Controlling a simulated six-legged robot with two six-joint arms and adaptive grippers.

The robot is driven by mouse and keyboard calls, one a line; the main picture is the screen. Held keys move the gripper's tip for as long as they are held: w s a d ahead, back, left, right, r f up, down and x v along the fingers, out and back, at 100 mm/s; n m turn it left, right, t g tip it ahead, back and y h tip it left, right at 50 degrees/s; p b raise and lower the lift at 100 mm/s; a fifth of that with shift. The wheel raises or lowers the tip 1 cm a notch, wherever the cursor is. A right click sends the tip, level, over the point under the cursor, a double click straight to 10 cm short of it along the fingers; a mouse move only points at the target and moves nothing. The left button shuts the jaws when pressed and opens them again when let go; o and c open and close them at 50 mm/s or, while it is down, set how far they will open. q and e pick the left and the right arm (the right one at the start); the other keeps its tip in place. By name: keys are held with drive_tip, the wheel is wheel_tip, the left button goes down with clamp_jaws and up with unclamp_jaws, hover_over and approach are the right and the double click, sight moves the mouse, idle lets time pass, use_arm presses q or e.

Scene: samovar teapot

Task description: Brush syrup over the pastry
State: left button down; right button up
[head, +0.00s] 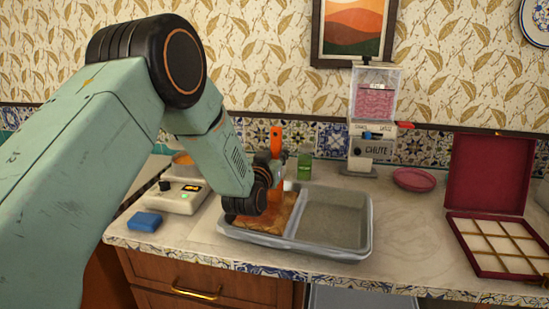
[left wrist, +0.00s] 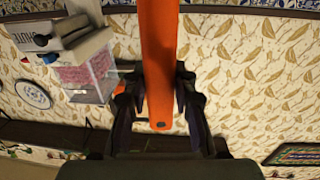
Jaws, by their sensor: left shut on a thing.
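The pastry (head: 286,216) is a brown sheet in the left compartment of a grey two-part tray (head: 367,240). My left gripper (head: 275,163) is above that compartment, shut on the brush (head: 276,140). The brush's orange handle stands up above the fingers. In the left wrist view the brush handle (left wrist: 158,65) runs between the two fingers (left wrist: 160,95). The brush's lower end is mostly hidden behind my wrist, so I cannot tell whether it touches the pastry. My right gripper is in neither view.
A device with a bowl of orange stuff (head: 183,160) and a blue sponge (head: 145,222) are at left. A green glass (head: 304,167), a chute dispenser (head: 372,115), a pink dish (head: 414,180) and an open red box (head: 488,180) stand behind and right. The tray's right compartment is empty.

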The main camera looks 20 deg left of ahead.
use_arm(q)
drive_tip(key=w+b, duration=0.2)
drive_tip(key=w, duration=0.4)
drive_tip(key=shift+a, duration=0.4)
